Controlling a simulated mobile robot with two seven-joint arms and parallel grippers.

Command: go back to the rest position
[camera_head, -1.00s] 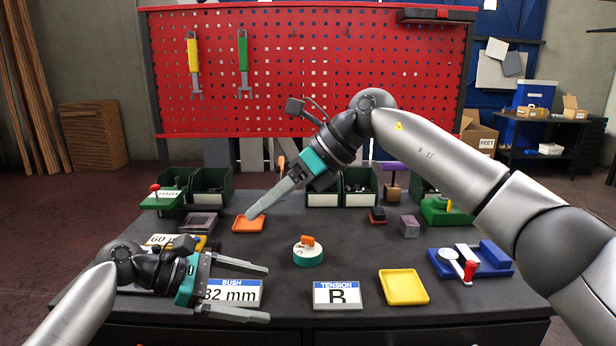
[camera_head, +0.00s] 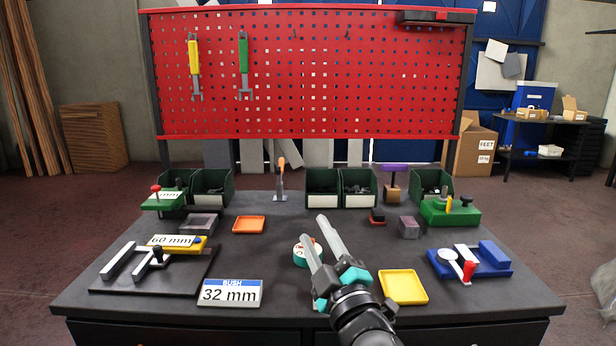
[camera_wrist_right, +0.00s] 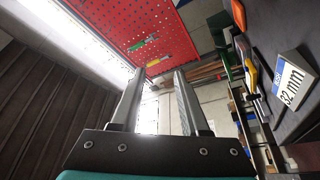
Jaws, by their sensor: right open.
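My right gripper (camera_head: 314,230) rises from the front edge of the table in the head view, its two grey fingers apart with nothing between them. In the right wrist view the same gripper (camera_wrist_right: 158,74) has its fingers open and empty, with the red pegboard and wall beyond. It hangs in front of a teal and white round piece (camera_head: 299,255), hiding part of it. My left gripper is not in view.
The dark table (camera_head: 240,262) holds a BUSH 32 mm card (camera_head: 230,292), a yellow tray (camera_head: 403,287), an orange tray (camera_head: 249,224), a blue fixture (camera_head: 495,257) and a green fixture (camera_head: 448,212). Green bins (camera_head: 212,187) and a red pegboard (camera_head: 305,75) stand behind.

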